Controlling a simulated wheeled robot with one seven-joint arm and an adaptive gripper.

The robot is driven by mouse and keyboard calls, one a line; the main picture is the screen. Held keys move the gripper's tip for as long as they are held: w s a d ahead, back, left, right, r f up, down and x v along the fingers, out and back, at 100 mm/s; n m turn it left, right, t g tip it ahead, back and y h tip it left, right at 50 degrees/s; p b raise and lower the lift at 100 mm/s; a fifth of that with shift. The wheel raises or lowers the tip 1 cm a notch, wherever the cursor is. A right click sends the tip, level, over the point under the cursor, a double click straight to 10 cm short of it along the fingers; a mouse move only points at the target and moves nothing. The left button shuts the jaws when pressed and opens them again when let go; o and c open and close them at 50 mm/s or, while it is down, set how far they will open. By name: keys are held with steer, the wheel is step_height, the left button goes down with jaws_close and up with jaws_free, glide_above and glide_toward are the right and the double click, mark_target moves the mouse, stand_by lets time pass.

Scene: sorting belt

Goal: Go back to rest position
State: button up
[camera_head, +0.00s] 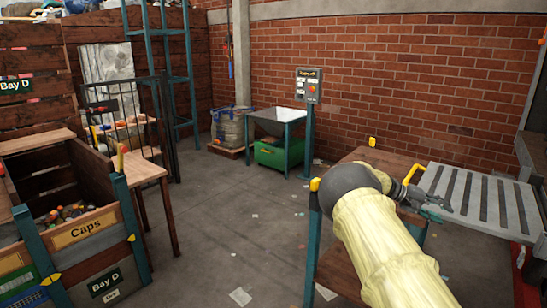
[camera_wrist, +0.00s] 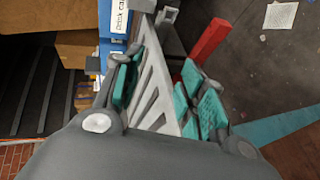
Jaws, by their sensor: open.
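My gripper (camera_head: 436,203) is at the right in the head view, at the end of my cream-sleeved arm, over the left end of a grey slatted surface (camera_head: 512,207). In the wrist view my gripper (camera_wrist: 165,90) shows its two teal-padded fingers spread apart. Nothing is held between them. Grey slats show beyond and between the fingers, below my gripper. I cannot tell the exact height of my gripper above them.
A wooden table (camera_head: 345,270) stands under my arm. At the left is a wooden bin labelled Caps (camera_head: 87,229), with a small wooden table (camera_head: 148,172) beside it. A control panel (camera_head: 308,86) and a metal hopper (camera_head: 275,121) stand at the back. The middle floor is mostly clear.

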steer(key=s+f+n+y, duration=0.1)
steer(key=s+f+y, duration=0.1)
steer(key=s+f, duration=0.55)
steer(key=s+f+n+t+y, duration=0.1)
steer(key=s+f, duration=0.3)
steer(key=f, duration=0.6)
steer(key=s+f+n+y, duration=0.1)
steer(key=s+f+y, duration=0.1)
steer(key=s+f, duration=0.5)
steer(key=s+a+f+y, duration=0.2)
steer(key=s+a+f, duration=0.3)
steer(key=s+f, duration=0.35)
steer(key=s+a+f+y, duration=0.2)
steer(key=s+a+f, duration=0.4)
steer(key=s+f, duration=0.25)
steer(key=s+a+r+t+y, duration=0.2)
steer(key=s+a+y, duration=0.2)
steer(key=s+a, duration=1.9)
steer(key=s, duration=0.4)
steer(key=shift+s+a+r+t+y, duration=0.3)
steer(key=shift+r, duration=0.1)
steer(key=shift+c, duration=0.6)
